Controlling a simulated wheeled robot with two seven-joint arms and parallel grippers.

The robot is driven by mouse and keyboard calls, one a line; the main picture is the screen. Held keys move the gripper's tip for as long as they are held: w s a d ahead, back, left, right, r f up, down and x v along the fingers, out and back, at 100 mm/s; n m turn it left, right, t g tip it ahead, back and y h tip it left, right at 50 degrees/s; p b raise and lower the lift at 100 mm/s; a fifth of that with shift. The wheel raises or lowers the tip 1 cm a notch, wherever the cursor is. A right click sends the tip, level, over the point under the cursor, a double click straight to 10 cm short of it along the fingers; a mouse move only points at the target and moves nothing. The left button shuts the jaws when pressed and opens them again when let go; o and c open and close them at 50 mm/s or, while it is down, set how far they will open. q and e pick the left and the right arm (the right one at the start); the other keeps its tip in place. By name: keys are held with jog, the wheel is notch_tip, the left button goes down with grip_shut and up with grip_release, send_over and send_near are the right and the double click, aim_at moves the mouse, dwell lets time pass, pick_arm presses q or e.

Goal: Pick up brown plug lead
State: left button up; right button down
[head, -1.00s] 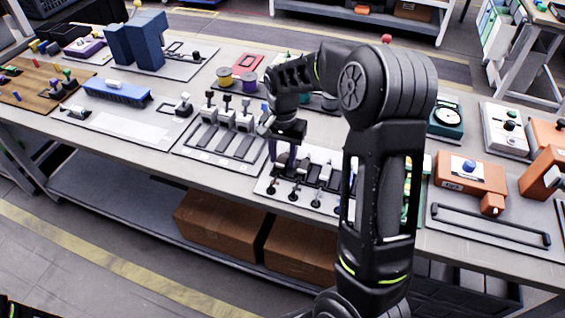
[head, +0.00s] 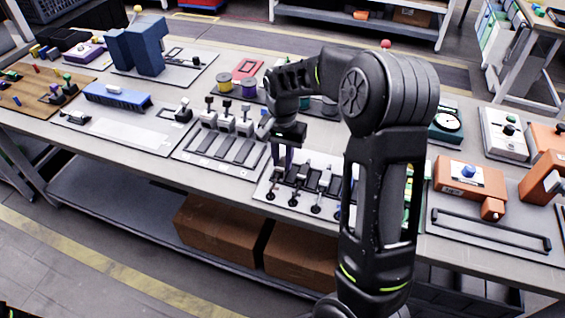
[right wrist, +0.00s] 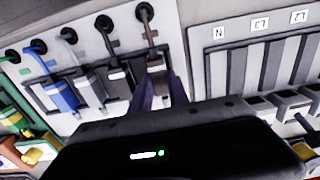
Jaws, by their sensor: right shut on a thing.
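The brown plug (right wrist: 156,66) shows in the right wrist view between my right gripper's fingers. Its brown lead (right wrist: 150,38) runs up to a round brown end (right wrist: 144,12) on the pale panel (right wrist: 95,10). My right gripper (right wrist: 162,94) is shut on the brown plug at the panel's right part. In the head view my right gripper (head: 283,158) points down at the left end of the plug panel, and the plug is hard to make out there. I cannot tell whether the plug is clear of its slot. My left gripper is not in view.
Left of the brown plug in the right wrist view are grey plugs (right wrist: 90,88), a blue plug (right wrist: 60,96) and a green lead (right wrist: 38,46). A slotted panel (head: 225,145) lies close to the left in the head view. An orange box (head: 470,178) stands at the right.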

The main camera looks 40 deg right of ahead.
aim_at(283, 163)
notch_tip(283, 163, up, 9)
dwell(0.3)
jog(key=shift+r, duration=0.15)
dwell(0.4)
